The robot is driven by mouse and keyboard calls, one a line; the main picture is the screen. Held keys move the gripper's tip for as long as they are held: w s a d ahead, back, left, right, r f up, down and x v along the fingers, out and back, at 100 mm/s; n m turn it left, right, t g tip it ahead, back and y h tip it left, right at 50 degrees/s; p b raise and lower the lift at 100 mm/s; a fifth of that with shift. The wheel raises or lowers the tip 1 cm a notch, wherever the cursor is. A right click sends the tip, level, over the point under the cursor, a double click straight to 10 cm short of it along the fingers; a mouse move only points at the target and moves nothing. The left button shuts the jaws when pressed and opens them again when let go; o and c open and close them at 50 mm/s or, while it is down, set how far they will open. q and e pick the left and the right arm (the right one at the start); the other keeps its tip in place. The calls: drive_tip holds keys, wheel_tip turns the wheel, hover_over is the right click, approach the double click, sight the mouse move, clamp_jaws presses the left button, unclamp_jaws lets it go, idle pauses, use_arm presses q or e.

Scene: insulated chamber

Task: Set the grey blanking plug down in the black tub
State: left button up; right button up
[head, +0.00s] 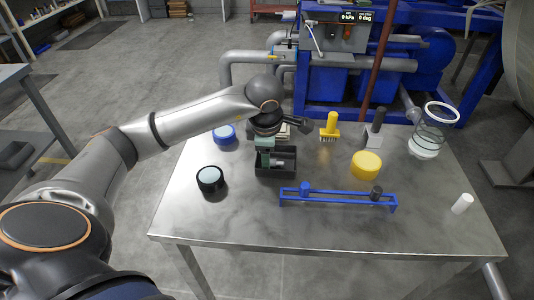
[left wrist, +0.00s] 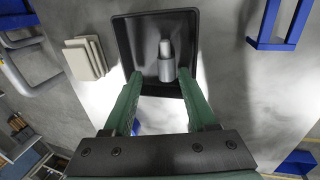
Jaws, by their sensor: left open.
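The black tub (head: 289,170) stands on the metal table near its far middle, and its wall also shows in the left wrist view (left wrist: 124,35). The grey blanking plug (left wrist: 166,66), a stepped cylinder, lies on the floor of the tub. In the head view it is small and partly covered by my gripper. My left gripper (left wrist: 158,77) is over the tub, its green fingers (head: 266,158) pointing down into it. The fingers are apart, with clear gaps to the plug. My right gripper is not in view.
A blue rack (head: 335,199) holding a dark grey piece (head: 376,192) stands in front right of the tub. The table's front is clear.

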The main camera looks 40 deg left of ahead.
use_arm(q)
drive_tip(key=p+v, duration=0.1)
drive_tip(key=v, duration=1.1)
drive_tip(key=shift+r, duration=0.25)
drive_tip(key=shift+s, duration=0.1)
